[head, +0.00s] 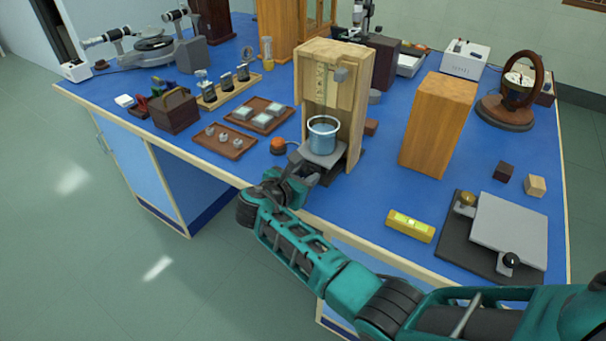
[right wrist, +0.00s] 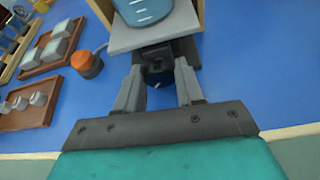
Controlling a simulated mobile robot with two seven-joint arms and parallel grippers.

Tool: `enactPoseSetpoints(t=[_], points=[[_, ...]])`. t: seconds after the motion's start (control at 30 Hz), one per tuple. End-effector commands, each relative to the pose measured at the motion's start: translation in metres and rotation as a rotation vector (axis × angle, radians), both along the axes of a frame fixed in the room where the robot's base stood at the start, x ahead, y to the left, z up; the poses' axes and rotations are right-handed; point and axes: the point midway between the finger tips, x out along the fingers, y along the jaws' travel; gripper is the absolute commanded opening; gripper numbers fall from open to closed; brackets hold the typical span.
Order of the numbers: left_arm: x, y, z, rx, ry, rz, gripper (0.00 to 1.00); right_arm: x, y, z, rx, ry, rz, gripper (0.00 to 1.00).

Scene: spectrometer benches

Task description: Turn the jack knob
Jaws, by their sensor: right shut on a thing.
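The jack (head: 325,157) stands in the open front of a tall wooden stand (head: 358,70). Its grey top plate carries a glass beaker (head: 322,135) of pale blue liquid. My right gripper (head: 306,177) reaches the jack's front, low over the desk edge. In the right wrist view my right gripper (right wrist: 159,70) has a finger on each side of the dark jack knob (right wrist: 156,76) and is shut on it, below the plate. The knob is mostly hidden in the head view. My left gripper is not in view.
An orange-topped button (head: 278,145) sits just left of the jack. Wooden trays (head: 225,140) of small parts lie further left. A wooden block (head: 437,125), a yellow level (head: 410,225) and a grey plate device (head: 508,230) stand to the right. Blue desktop between them is clear.

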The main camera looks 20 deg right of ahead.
Motion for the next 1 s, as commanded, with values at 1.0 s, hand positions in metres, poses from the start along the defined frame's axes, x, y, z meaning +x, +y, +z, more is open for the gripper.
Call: enactPoseSetpoints(t=[1.0], points=[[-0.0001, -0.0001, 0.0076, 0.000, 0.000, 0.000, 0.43, -0.0034, -0.0035, -0.0021, 0.331, -0.428, 0.000, 0.07]])
